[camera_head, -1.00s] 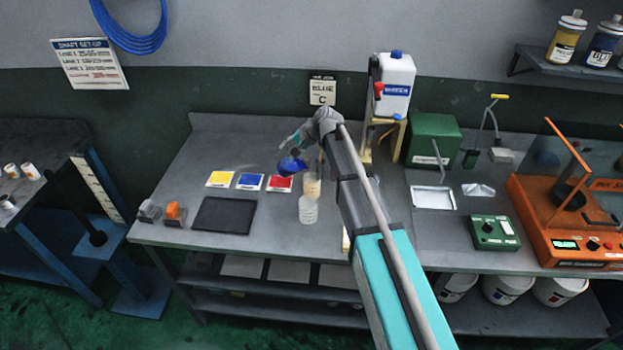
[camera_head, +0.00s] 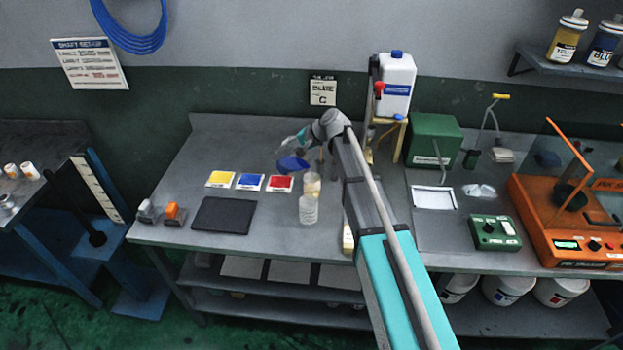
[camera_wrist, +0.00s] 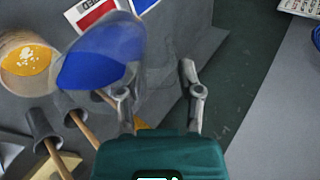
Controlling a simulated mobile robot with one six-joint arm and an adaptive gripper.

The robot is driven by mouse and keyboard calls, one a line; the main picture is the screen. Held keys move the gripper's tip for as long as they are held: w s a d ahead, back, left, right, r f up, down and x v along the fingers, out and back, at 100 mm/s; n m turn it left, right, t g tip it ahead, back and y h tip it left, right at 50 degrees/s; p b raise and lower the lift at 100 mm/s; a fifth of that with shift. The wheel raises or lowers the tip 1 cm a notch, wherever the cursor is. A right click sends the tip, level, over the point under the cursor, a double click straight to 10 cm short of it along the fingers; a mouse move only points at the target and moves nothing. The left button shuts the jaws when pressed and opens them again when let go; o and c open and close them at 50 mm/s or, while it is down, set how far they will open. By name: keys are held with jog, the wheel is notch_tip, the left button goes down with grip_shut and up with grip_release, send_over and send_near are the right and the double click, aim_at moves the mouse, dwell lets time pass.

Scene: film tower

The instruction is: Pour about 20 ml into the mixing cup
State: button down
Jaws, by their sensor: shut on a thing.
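My gripper (camera_wrist: 158,95) is shut on a clear cup of blue ink (camera_wrist: 100,58), which is tilted over the bench. Its blue ink also shows in the head view (camera_head: 292,164), left of my wrist. A clear cup with yellow-orange contents (camera_wrist: 27,60) stands just left of the tilted cup in the wrist view; it seems to be the rear cup in the head view (camera_head: 312,184). A clear cup (camera_head: 308,212) stands in front of that one. I cannot tell which is the mixing cup. No stream of ink is visible.
Yellow (camera_head: 220,179), blue and red (camera_head: 280,184) cards lie left of the cups, behind a dark mat (camera_head: 222,215). Wooden-handled tools (camera_wrist: 50,150) stand close by in the wrist view. A white jug (camera_head: 397,85) stands behind my arm, with a green box (camera_head: 433,140) at right.

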jog(key=shift+d+r+y, duration=0.2)
jog(key=shift+r+y, duration=0.1)
jog(key=shift+y, duration=0.1)
jog(key=shift+s+d+f+b, duration=0.1)
jog(key=shift+f+b, duration=0.05)
jog(key=shift+b, duration=0.4)
dwell(2.0)
jog(key=shift+r+p, duration=0.2)
jog(key=shift+p, duration=0.15)
jog(key=shift+a+p, duration=0.25)
jog(key=shift+p, duration=0.05)
jog(key=shift+w+a+f+g+h+p, duration=0.35)
jog(key=shift+a+f+h+p, duration=0.25)
jog(key=shift+h, duration=0.6)
jog(key=shift+f, duration=0.25)
jog(key=shift+a, duration=0.1)
